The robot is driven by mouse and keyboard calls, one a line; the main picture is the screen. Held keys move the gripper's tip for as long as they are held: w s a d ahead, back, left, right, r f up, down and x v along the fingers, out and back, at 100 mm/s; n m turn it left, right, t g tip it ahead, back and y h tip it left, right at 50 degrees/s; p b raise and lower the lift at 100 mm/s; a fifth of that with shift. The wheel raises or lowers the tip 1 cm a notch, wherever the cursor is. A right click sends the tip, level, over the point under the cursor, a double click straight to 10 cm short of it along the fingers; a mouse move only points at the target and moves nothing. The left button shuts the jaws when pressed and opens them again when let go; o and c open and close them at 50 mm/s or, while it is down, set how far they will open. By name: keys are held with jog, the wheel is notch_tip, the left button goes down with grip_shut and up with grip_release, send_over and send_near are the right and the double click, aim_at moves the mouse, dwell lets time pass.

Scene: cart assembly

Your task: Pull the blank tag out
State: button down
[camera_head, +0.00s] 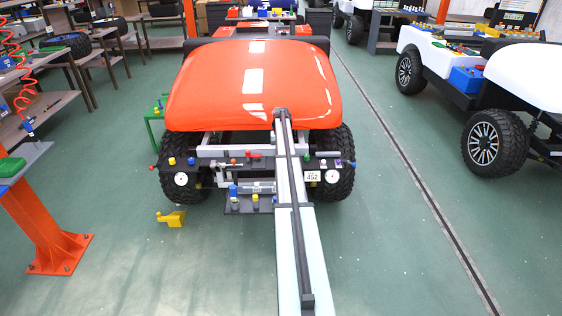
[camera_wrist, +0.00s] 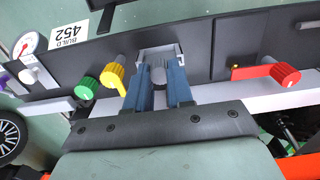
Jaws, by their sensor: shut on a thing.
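In the wrist view my gripper (camera_wrist: 159,68) has its two blue fingers closed around a small grey piece (camera_wrist: 160,76), which I take to be the blank tag. Its face is mostly hidden between the fingers. The piece sits at a light grey U-shaped holder (camera_wrist: 172,50) on the cart's dark front panel (camera_wrist: 226,42). I cannot tell how far it is inside the holder. In the head view my own arm covers the gripper and the holder.
A "BUILD 452" plate (camera_wrist: 70,37), a dial (camera_wrist: 27,45), and green (camera_wrist: 88,89), yellow (camera_wrist: 113,76) and red (camera_wrist: 284,74) knobs stand on the panel near the fingers.

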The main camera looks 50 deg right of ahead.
jog(key=shift+r, duration=3.3)
